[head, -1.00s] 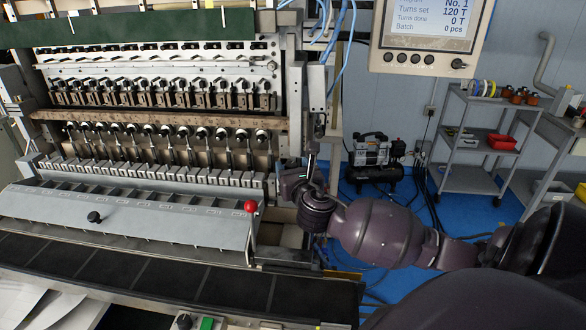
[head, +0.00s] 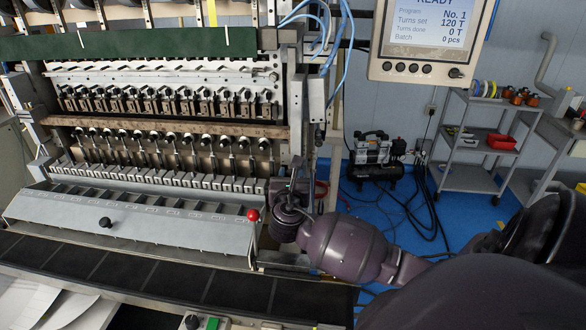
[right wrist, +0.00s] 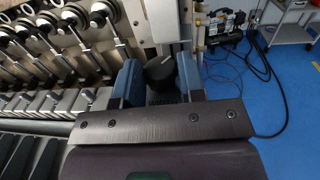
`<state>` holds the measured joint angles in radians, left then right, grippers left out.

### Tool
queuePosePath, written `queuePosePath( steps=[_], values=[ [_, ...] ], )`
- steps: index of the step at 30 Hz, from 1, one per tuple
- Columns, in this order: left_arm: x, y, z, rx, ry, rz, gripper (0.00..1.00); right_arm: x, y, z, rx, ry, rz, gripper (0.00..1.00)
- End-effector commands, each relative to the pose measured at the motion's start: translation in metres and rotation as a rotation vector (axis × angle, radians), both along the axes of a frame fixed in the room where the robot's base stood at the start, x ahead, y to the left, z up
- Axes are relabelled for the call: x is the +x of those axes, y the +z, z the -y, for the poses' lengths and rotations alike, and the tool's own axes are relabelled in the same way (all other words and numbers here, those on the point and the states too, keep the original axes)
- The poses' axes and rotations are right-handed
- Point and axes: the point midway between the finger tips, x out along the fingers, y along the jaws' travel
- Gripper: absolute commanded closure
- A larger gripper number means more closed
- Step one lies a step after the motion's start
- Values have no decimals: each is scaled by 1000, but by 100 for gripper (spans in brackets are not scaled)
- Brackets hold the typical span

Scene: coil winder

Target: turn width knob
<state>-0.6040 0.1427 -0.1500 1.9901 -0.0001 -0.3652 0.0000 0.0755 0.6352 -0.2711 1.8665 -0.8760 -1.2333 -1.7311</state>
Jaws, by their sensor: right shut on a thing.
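The width knob (right wrist: 160,70) is a dark round knob with a white pointer line, seen in the right wrist view at the right end of the coil winder. My right gripper (right wrist: 159,76) has one blue finger on each side of the knob and is shut on it. In the head view my right gripper (head: 284,203) is at the machine's right end, just right of the red-balled lever, and it hides the knob there. My left gripper is not in view.
The red-balled lever (head: 253,215) stands close to the left of my gripper. A grey cover (head: 150,222) with a black knob (head: 105,222) runs along the front. A display panel (head: 428,38) hangs upper right. A compressor (head: 372,150) and cart (head: 470,178) stand behind on blue floor.

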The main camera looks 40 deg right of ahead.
Motion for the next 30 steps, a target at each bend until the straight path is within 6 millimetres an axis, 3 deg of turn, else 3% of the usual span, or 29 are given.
queuePosePath(
  steps=[14,15,19,30],
  values=[
    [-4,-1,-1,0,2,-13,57,0,-1,-1,-1,-48,0,87],
    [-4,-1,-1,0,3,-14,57,0,-1,-1,-1,-48,-1,59],
    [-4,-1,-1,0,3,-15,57,0,-1,-1,-1,-47,-1,39],
    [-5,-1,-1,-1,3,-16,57,1,4,-1,-1,-46,1,39]
  ],
)
